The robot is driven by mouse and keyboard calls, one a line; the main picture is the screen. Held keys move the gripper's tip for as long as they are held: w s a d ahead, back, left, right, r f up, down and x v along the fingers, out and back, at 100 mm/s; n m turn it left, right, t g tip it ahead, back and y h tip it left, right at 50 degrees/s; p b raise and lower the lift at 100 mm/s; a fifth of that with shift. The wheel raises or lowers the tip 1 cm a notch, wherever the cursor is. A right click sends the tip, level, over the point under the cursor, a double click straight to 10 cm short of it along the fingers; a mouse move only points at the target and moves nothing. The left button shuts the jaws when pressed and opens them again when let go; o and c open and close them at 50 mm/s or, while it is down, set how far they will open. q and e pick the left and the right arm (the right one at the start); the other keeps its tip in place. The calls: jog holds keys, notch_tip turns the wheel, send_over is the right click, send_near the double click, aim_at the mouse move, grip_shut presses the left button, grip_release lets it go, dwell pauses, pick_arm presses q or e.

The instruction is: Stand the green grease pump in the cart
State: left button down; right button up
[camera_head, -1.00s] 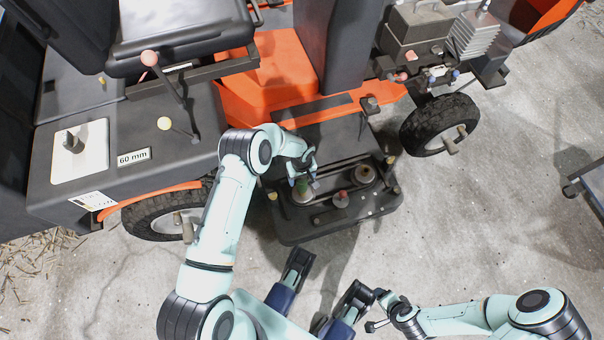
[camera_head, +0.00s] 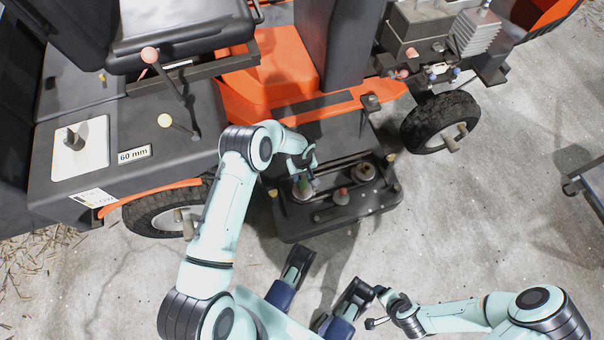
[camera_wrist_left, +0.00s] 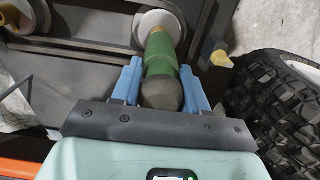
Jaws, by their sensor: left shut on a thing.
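The green grease pump (camera_wrist_left: 162,68) is between the blue fingers of my left gripper (camera_wrist_left: 165,88) in the left wrist view, with its dark rounded end toward the palm. Its far end is over a pale round disc (camera_wrist_left: 160,22); I cannot tell whether they touch. In the head view the pump (camera_head: 303,185) is small and partly covered by my left gripper (camera_head: 302,170), above the dark deck at the machine's side. My right gripper (camera_head: 374,308) is at the bottom, away from the pump, its fingers too small to read. Part of what may be the cart (camera_head: 590,184) shows at the right edge.
The dark deck (camera_head: 340,218) carries a red-topped piece (camera_head: 341,195) and another round fitting (camera_head: 364,172) close to the pump. The orange machine's wheels (camera_head: 440,122) flank the deck. Bare concrete (camera_head: 490,220) lies open between the deck and the right edge.

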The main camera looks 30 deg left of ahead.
pick_arm(q)
jog(key=shift+w+r, duration=0.1)
jog(key=shift+r, duration=0.5)
jog(key=c, duration=1.2)
grip_release()
jog(key=shift+c, duration=0.2)
grip_shut()
jog(key=shift+r+p, duration=0.9)
jog(key=shift+r, duration=0.6)
